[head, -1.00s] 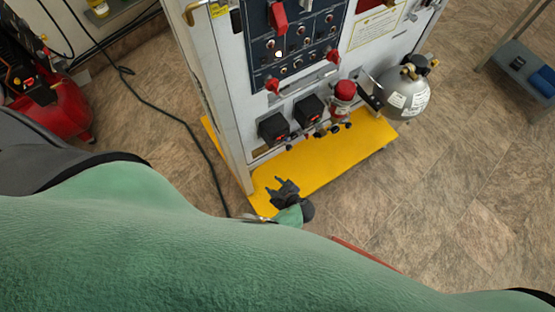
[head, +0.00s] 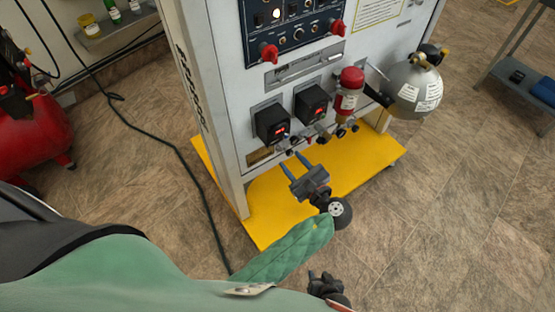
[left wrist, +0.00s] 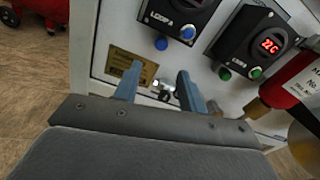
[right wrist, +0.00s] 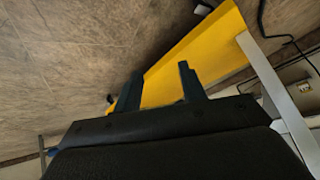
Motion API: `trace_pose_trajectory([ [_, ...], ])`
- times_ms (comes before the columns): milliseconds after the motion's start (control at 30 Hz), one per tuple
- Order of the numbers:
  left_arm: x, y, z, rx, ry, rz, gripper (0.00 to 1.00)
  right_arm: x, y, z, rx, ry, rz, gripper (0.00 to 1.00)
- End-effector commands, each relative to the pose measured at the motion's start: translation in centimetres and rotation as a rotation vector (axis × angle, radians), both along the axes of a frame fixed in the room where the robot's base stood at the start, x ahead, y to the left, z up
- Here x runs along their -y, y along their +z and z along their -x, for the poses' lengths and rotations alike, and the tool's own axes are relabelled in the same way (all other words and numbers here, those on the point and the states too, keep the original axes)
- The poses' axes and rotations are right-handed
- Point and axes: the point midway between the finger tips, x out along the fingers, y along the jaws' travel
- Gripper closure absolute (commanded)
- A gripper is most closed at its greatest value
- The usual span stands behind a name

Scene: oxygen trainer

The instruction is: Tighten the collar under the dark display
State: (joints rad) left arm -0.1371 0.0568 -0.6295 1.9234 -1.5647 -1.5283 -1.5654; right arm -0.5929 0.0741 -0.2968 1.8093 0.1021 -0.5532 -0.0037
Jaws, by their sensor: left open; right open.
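Two black display boxes, the left one (head: 272,123) and the right one (head: 311,103), sit low on the white panel. Both show red marks in the head view. In the left wrist view the right box (left wrist: 262,45) glows red; the left box (left wrist: 178,18), labelled LOOP A, is cut off at its screen, so I cannot tell which display is dark. A small metal fitting (left wrist: 166,90) under the left box shows between my left fingers; I cannot make out its collar clearly. My left gripper (head: 292,162) is open, empty, below the boxes. My right gripper (head: 325,284) is open, low, away from the panel.
A yellow base plate (head: 350,165) lies under the cabinet. A red-capped cylinder (head: 348,92) and a silver tank (head: 414,88) stand right of the boxes. A black cable (head: 170,140) runs along the floor at left. A red compressor (head: 38,130) is at far left.

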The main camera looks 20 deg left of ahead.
Motion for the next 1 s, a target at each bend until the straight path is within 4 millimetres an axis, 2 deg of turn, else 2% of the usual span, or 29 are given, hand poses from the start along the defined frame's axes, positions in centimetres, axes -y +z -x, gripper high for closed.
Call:
trace_pose_trajectory([
  [267,-0.4,1.1,-0.2,0.016,0.013,-0.032,0.59,-0.6,0.6,-0.3,0.021,-0.001,-0.017,0.59],
  [700,-4.9,1.1,-3.7,0.016,0.010,-0.032,0.59,-0.5,0.6,-0.3,0.020,-0.001,-0.017,0.59],
  [1000,-6.1,1.0,-4.7,0.015,0.011,-0.028,0.59,-0.6,0.6,-0.3,0.021,-0.001,-0.018,0.59],
])
